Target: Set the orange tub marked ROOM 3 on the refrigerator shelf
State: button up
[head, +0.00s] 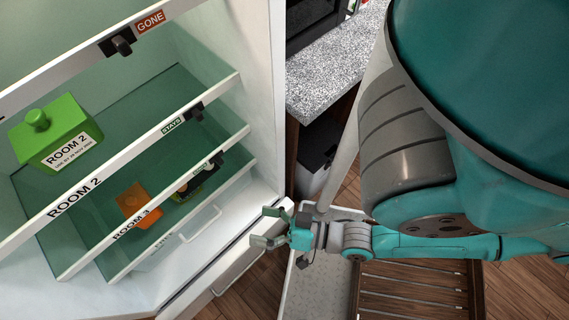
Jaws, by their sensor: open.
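An orange tub (134,203) is inside the open refrigerator, low down, behind the shelf edge marked ROOM 3 (137,224). I see it from above through glass, and no writing on the tub can be read. It appears to rest on the ROOM 3 shelf, though the glass above makes its exact level hard to judge. My gripper (264,227) is open and empty. It is outside the refrigerator, to the right of the shelves and apart from the tub.
A green ROOM 2 tub (57,132) stands on the shelf marked ROOM 2 (75,197). A dark and yellow-green item (187,191) is right of the orange tub. Dark clips (122,45) sit on shelf edges. A speckled counter (330,75) and a slatted wooden platform (412,290) are at right.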

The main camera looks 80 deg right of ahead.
jog(key=s+r+n+g, duration=0.2)
jog(key=s+r+n, duration=0.3)
jog(key=s+n, duration=0.1)
jog(key=shift+n+g, duration=0.3)
jog(key=shift+n, duration=0.4)
